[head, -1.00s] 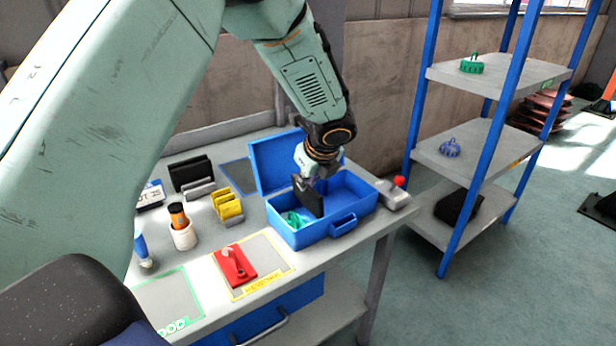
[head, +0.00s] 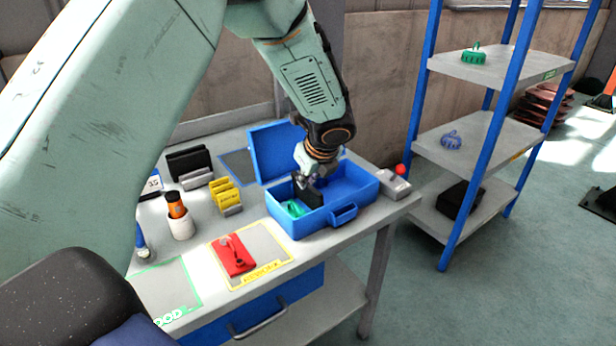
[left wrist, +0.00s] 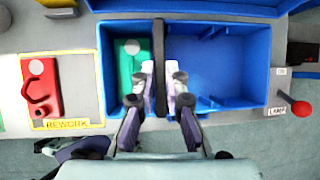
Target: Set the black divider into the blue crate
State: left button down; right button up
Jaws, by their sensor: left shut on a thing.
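The blue crate (head: 345,216) stands open on the bench, its lid (head: 272,152) raised at the back. My left gripper (head: 312,178) is over the crate and shut on the black divider (head: 309,194). In the left wrist view the gripper (left wrist: 160,84) pinches the divider (left wrist: 159,38) from both sides. The divider is upright and runs front to back across the crate (left wrist: 262,65), with its lower part down between the walls. Whether its lower edge touches the floor is hidden. A green part (left wrist: 128,68) lies in the crate's left compartment. My right gripper is not in view.
A red part (head: 235,256) lies on the yellow-framed REWORK area left of the crate. Yellow holders (head: 224,193) and black plates in a rack (head: 188,163) stand further left. A grey box with a red knob (head: 398,178) is close on the right.

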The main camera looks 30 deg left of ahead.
pick_arm(q)
jog(key=shift+s+f, duration=0.25)
jog(key=shift+f, duration=0.1)
jog(key=shift+s+f+b, duration=0.25)
jog(key=shift+f+b, duration=0.1)
jog(key=shift+f, duration=0.1)
jog(key=c, duration=1.4)
grip_release()
jog(key=shift+w+a+f, duration=0.1)
jog(key=shift+w+a, duration=0.05)
jog(key=shift+a, duration=0.05)
jog(key=shift+o, duration=1)
jog(key=shift+d+r, duration=0.15)
jog(key=shift+r, duration=0.1)
jog(key=shift+o, duration=1.4)
jog(key=shift+w, duration=0.2)
